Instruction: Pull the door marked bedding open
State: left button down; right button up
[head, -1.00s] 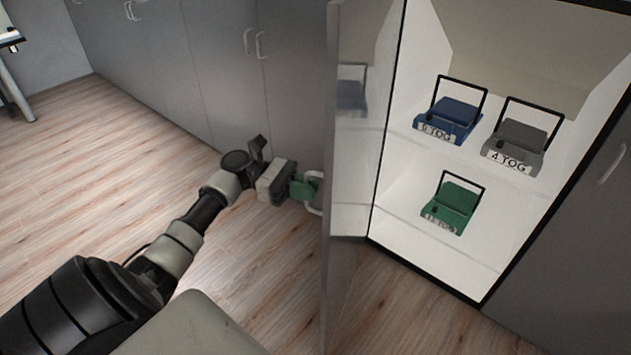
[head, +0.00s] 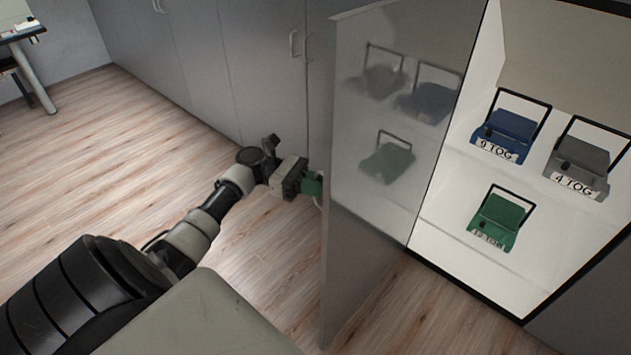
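The grey cabinet door (head: 395,130) stands open, swung out to the left of its compartment. Its glossy inner face is towards me and mirrors the bags inside. No bedding mark shows from this side. My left gripper (head: 313,184), with green fingers, is at the outer side of the door near its free edge. It appears shut on the door's white handle (head: 318,203), which is mostly hidden behind the door edge. My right gripper is not in view.
The open compartment holds a blue bag (head: 506,135) and a grey bag (head: 580,166) on the upper shelf, and a green bag (head: 500,220) below. Closed grey cabinets (head: 240,70) line the wall. Wooden floor (head: 80,150) is clear at left. A desk leg (head: 35,80) stands far left.

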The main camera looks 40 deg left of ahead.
pick_arm(q)
jog(key=shift+s+f, duration=0.1)
jog(key=shift+f, duration=0.15)
jog(key=c, duration=1.6)
grip_release()
jog(key=o, duration=0.4)
jog(key=shift+r, duration=0.1)
jog(key=shift+r, duration=0.1)
jog(key=shift+b+v, duration=1.3)
jog(key=shift+v, duration=4.15)
